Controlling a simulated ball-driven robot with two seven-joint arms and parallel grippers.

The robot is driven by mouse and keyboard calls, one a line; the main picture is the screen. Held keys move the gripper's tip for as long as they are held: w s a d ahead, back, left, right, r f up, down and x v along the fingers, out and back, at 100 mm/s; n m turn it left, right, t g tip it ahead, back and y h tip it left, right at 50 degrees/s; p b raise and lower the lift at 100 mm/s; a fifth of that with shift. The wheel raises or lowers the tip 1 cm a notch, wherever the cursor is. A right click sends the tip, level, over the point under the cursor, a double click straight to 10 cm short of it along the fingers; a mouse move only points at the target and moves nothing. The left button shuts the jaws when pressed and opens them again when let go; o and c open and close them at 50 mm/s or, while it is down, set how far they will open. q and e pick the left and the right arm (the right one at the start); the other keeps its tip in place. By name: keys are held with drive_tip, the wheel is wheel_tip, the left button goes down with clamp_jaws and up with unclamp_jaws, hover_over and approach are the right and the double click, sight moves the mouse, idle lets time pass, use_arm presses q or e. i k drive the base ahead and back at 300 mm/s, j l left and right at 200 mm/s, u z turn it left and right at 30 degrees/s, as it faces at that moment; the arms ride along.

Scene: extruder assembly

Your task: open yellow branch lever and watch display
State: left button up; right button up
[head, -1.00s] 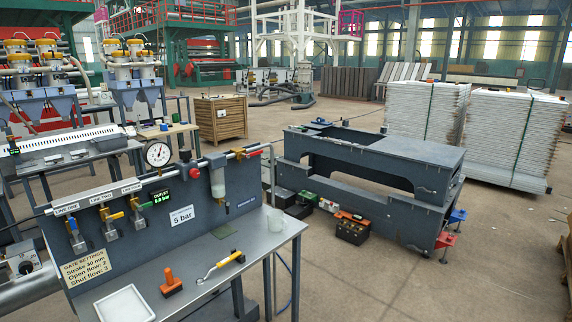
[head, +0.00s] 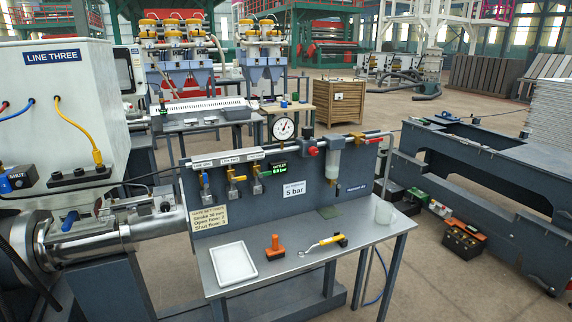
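The yellow branch lever (head: 238,178) is on the middle valve of the grey panel and appears to lie sideways. A blue lever (head: 205,181) is to its left and a green lever (head: 256,168) to its right. The display (head: 279,169), a small black box with green text, is mounted right of the valves; its digits are too small to read surely. A round white dial gauge (head: 284,128) stands above it. Neither of my grippers is in view.
The LINE THREE machine (head: 62,120) stands left.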

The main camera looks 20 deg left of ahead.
sight(234, 180)
drive_tip(key=i+j+u, duration=0.35)
drive_tip(key=i+u, duration=0.4)
drive_tip(key=i+j+u, duration=0.1)
drive_tip(key=i+u, duration=0.25)
drive_tip(key=k, duration=0.15)
